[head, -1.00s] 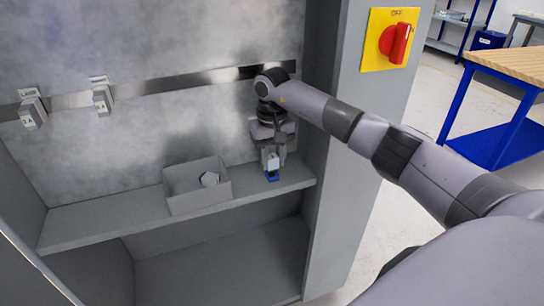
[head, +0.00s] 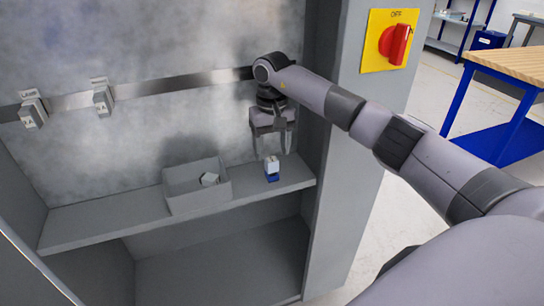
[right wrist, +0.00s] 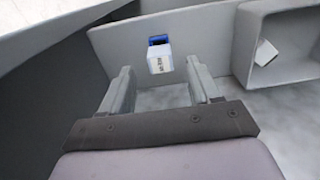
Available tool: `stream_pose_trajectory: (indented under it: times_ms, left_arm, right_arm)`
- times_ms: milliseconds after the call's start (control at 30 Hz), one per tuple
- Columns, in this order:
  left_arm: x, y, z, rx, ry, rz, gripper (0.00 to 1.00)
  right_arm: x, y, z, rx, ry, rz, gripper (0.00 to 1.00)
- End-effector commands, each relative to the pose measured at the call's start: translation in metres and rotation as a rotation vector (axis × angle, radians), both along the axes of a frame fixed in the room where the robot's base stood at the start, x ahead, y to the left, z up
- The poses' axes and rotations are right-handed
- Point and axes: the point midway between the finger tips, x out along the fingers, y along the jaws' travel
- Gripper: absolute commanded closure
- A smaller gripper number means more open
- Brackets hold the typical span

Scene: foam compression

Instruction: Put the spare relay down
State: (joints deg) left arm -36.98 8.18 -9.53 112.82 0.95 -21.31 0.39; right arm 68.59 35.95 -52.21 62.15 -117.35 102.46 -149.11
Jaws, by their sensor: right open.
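The spare relay (head: 272,169), a small block with a white body and a blue base, stands on the grey shelf (head: 110,219) near its right end. My right gripper (head: 271,153) is open and empty just above and behind it in the head view. In the right wrist view the relay (right wrist: 159,55) shows its labelled white side and blue end beyond the two spread fingers (right wrist: 157,80), apart from both. My left gripper is not in view.
A grey open bin (head: 197,197) with a small pale part (head: 209,179) in it stands left of the relay. Two modules (head: 33,112) sit on the metal rail (head: 190,85) behind. The cabinet's right wall carries a red switch (head: 396,42). The shelf's left part is clear.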

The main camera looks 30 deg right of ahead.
Motion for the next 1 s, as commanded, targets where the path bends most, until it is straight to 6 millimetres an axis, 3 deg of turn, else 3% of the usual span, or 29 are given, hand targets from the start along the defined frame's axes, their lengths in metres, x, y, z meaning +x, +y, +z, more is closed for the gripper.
stream_pose_trajectory:
  times_ms: [100,300,500,600,667,767,900,1000]
  left_arm:
    - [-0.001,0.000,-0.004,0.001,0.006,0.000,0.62]
    - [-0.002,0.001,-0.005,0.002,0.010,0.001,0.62]
    - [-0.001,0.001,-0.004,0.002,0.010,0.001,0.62]
    - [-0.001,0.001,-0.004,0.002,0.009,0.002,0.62]
    - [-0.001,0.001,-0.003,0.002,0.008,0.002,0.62]
    - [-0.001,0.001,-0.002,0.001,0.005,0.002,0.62]
    - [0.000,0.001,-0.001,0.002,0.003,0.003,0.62]
    - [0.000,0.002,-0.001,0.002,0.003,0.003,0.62]
  right_arm:
    - [0.001,0.000,0.030,-0.002,-0.005,0.001,0.38]
    - [0.001,0.000,0.069,0.000,-0.002,0.000,0.38]
    - [0.000,0.001,0.089,0.001,0.000,0.001,0.38]
    - [0.001,0.014,0.082,0.035,-0.004,0.002,0.38]
    - [0.001,0.036,0.069,0.089,-0.011,0.003,0.38]
    - [-0.006,0.093,0.039,0.254,-0.012,-0.020,0.38]
    - [-0.038,0.195,0.011,0.596,0.063,-0.123,0.38]
    - [-0.071,0.256,0.012,0.847,0.189,-0.242,0.38]
